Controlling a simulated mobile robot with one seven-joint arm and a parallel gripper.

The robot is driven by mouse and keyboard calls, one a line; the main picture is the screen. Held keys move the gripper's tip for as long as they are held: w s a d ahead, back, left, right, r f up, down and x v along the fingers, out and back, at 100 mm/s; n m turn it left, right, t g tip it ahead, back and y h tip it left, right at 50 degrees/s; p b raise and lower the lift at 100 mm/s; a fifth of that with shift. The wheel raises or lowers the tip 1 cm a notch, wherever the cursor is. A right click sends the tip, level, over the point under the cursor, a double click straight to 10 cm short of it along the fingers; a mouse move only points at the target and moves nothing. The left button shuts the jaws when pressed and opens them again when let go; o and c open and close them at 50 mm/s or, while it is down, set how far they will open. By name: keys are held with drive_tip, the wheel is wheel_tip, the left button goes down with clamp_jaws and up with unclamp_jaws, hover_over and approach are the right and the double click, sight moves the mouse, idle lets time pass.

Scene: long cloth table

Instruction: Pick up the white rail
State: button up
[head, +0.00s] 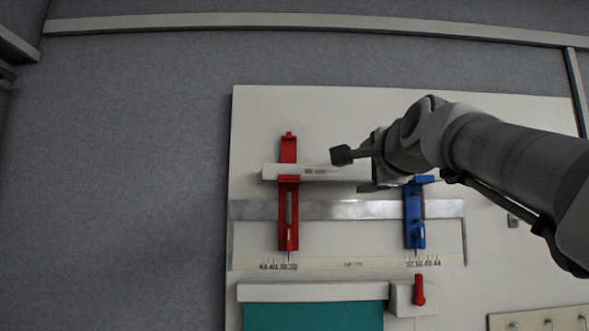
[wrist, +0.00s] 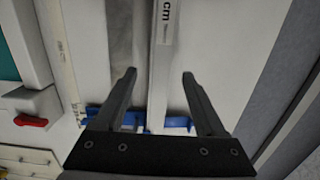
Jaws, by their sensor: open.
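The white rail (head: 322,172) lies level across the upper part of a pale board. Its left part crosses the red holder (head: 288,215), and its right part is hidden behind my gripper. In the wrist view the rail (wrist: 165,30), with "cm" printed on it, runs lengthwise between my fingers. The blue holder (head: 414,218) stands to the right in the head view; it also shows in the wrist view (wrist: 176,122), behind my fingers. My gripper (head: 356,172) is open over the rail's right part, one finger on each side. I cannot tell whether a finger touches it.
A grey metal strip (head: 350,209) runs below the rail between the holders. A teal panel (head: 312,318), a red knob (head: 419,290) and a strip with hooks (head: 550,322) are lower down. The grey surface (head: 120,180) left of the board is bare.

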sight(358, 172)
drive_tip(key=shift+w+a+p, duration=0.15)
drive_tip(key=shift+w+p, duration=0.95)
drive_tip(key=shift+w, duration=1.65)
drive_tip(key=shift+r, duration=0.1)
clamp_jaws()
